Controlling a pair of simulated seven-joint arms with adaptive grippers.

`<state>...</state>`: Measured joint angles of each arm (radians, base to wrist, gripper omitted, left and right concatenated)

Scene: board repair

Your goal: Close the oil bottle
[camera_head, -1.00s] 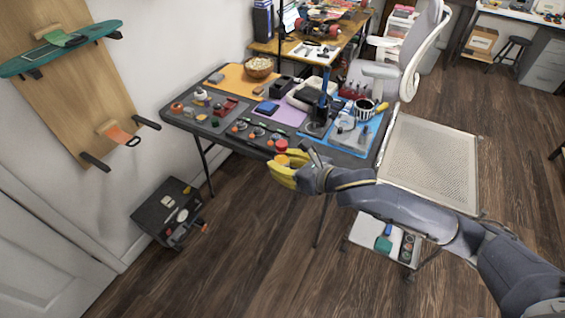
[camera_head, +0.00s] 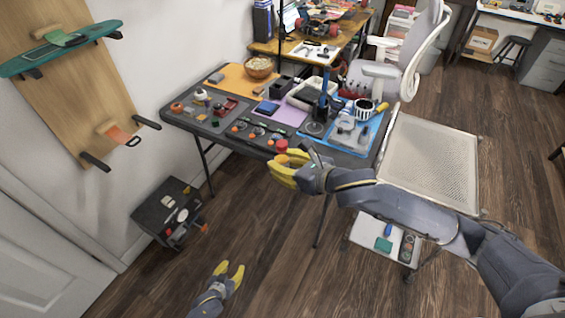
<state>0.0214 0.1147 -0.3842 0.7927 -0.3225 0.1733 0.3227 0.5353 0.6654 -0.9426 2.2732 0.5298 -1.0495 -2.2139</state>
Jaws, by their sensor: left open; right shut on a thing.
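My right gripper (camera_head: 283,168) has yellow fingers and is at the front edge of the dark worktable (camera_head: 180,122). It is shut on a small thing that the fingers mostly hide. A red, cap-like piece (camera_head: 281,146) shows just above the fingers; I cannot tell whether it is part of the held thing or whether this is the oil bottle. My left gripper (camera_head: 232,270) is open and empty, low in the view over the floor, apart from the table. A small white bottle (camera_head: 200,94) stands at the table's left end; its cap is too small to make out.
A bowl (camera_head: 259,67), a purple mat (camera_head: 284,111) and a blue mat (camera_head: 365,140) with tools crowd the table. A mesh-topped cart (camera_head: 432,160) stands to the right. A black box (camera_head: 160,205) is on the floor at left. The floor around my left gripper is clear.

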